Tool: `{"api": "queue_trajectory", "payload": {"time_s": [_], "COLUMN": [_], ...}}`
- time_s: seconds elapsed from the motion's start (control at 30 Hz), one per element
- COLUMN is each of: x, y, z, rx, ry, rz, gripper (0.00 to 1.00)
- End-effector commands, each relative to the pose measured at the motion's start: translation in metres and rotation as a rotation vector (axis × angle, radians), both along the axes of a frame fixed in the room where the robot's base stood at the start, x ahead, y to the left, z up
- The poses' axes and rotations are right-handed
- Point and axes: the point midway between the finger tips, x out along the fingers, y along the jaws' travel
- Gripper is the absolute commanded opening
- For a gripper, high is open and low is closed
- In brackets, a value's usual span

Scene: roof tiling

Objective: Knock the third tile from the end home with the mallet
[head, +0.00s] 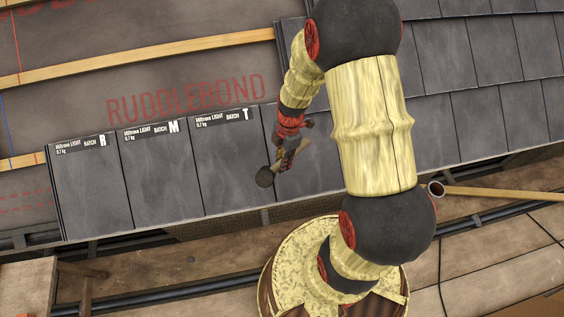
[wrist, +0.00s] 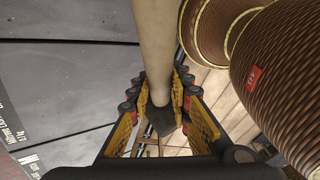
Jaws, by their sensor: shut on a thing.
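Three labelled grey tiles lie side by side at the left end of the lower row in the head view: R (head: 88,190), M (head: 160,180) and T (head: 226,168), the third from that end. My gripper (head: 282,158) is over the row, just right of the T tile. It is shut on the mallet, whose dark round head (head: 264,177) hangs near the T tile's right edge. Whether the head touches a tile is unclear. In the wrist view the pale wooden handle (wrist: 156,45) runs up from between the fingers.
Laid tiles (head: 480,65) fill the upper right. Wooden battens (head: 140,65) cross the grey underlay (head: 120,90). A wooden bench (head: 28,285) stands at lower left.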

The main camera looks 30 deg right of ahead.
Motion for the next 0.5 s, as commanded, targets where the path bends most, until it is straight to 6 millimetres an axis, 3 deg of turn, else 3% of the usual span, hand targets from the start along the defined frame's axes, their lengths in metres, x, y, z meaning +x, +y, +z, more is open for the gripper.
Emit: {"api": "queue_trajectory", "payload": {"time_s": [0.5], "x": [0.024], "y": [-0.008], "z": [-0.042], "rx": [0.0], "ry": [-0.001], "rz": [-0.003], "gripper": [0.0]}}
